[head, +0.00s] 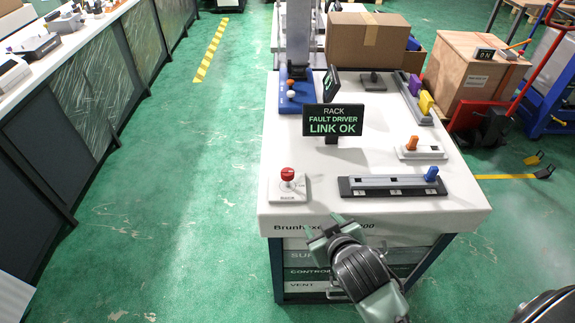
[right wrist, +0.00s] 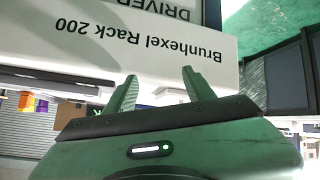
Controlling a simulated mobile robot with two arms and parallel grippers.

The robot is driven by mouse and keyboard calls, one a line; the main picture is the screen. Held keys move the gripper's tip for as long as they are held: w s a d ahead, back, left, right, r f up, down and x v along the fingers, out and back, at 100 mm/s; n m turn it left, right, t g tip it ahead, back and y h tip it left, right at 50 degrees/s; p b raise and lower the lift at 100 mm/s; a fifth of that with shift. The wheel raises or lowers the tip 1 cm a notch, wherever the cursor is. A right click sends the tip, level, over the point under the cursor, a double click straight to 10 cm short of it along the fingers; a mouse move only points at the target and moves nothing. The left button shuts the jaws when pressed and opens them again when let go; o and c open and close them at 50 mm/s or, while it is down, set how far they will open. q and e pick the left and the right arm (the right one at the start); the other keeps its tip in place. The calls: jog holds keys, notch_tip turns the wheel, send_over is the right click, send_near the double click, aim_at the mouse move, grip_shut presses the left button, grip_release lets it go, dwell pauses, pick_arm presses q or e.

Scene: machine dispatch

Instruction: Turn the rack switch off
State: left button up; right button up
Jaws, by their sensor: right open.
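A red-knobbed switch (head: 288,176) stands upright on a pale plate with a label, apparently RACK, at the table's near left corner. Its on or off position is not clear. My right gripper (head: 322,231) is open and empty, just in front of the table's near edge, below and right of the red knob and apart from it. In the right wrist view its open fingers (right wrist: 158,78) point at the white front panel (right wrist: 140,45), whose lettering "Brunhexel Rack 200" appears upside down. The red switch is not seen there. My left gripper is not in view.
A black display (head: 333,119) reads "RACK FAULT DRIVER LINK OK". A blue-knobbed slider (head: 385,186), an orange-knobbed switch (head: 422,151) and a blue unit (head: 297,94) are also on the white table (head: 240,0). Boxes stand behind; green floor is clear at left.

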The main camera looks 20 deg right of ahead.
jog(key=w+a+r+n+t+y, duration=0.2)
jog(key=w+a+r+t, duration=0.15)
jog(key=r, duration=0.45)
jog(key=w+a+r+n+t+y, duration=0.2)
jog(key=w+a+r+t, duration=0.1)
jog(key=w+r, duration=0.3)
jog(key=w+a+r+n+t+y, duration=0.2)
jog(key=w+a+r+t, duration=0.15)
jog(key=r, duration=0.55)
jog(key=s+a+r+n+g+y, duration=0.1)
jog(key=a+r+n+g+y, duration=0.4)
jog(key=a+n+y, duration=0.65)
jog(key=s+a+n+g+y, duration=0.2)
jog(key=a+n+g+y, duration=0.3)
jog(key=n, duration=0.3)
jog(key=n+g+h, duration=0.5)
jog(key=g+h, duration=0.5)
jog(key=h, duration=1.2)
send_over(288, 172)
jog(key=shift+y, duration=0.25)
notch_tip(288, 172, down, 14)
jog(key=shift+f, duration=0.5)
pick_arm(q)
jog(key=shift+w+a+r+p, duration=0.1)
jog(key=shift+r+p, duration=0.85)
pick_arm(e)
notch_tip(288, 172, down, 7)
jog(key=shift+r, duration=0.1)
